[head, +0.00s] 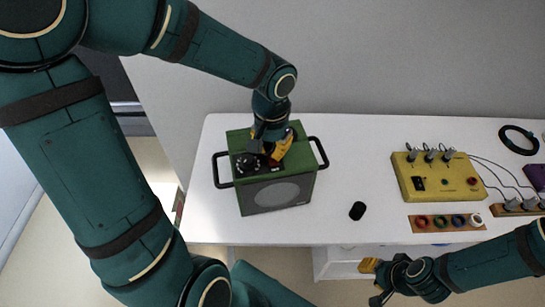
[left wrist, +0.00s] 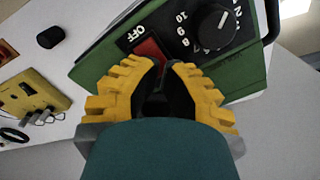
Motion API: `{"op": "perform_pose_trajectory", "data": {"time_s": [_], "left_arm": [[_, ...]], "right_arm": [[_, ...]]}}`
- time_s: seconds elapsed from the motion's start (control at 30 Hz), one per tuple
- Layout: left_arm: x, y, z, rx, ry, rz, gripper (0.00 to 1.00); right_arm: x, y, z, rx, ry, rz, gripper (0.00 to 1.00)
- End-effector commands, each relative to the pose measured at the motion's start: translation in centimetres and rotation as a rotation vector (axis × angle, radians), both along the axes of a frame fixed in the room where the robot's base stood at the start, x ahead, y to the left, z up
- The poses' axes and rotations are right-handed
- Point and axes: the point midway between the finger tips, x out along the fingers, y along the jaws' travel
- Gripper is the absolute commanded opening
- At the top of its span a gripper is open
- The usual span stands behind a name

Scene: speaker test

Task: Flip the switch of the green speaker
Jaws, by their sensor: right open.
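The green speaker (head: 307,165) stands on the white table, with a grey front grille and black handles at both sides. Its top panel carries a black dial, which shows in the left wrist view (left wrist: 217,25), and a red switch (left wrist: 151,50) beside the word OFF. My left gripper (head: 268,160) is over the speaker's top, pointing down. My right gripper (head: 371,283) is open and empty, off the table's front edge.
A yellow box (head: 437,186) with knobs and cables is on the right, with a wooden strip of colored rings (head: 447,223) before it. A small black object (head: 357,210) lies right of the speaker. A black cable loop (head: 518,140) lies far right.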

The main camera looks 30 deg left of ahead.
Motion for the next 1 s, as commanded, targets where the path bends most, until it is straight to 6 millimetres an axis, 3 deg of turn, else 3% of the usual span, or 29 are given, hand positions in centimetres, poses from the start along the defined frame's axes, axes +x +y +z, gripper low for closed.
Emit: {"op": "perform_pose_trajectory", "data": {"time_s": [0.63, 1.0], "left_arm": [[0.0, 0.0, -1.0, 0.000, 0.001, 0.000, 0.00], [0.0, 0.0, 0.8, 0.000, 0.000, 0.000, 0.00]], "right_arm": [[0.0, 0.0, -0.7, 0.000, 0.000, 0.000, 0.36], [0.0, 0.0, 0.8, 0.000, 0.000, 0.000, 0.36]]}}
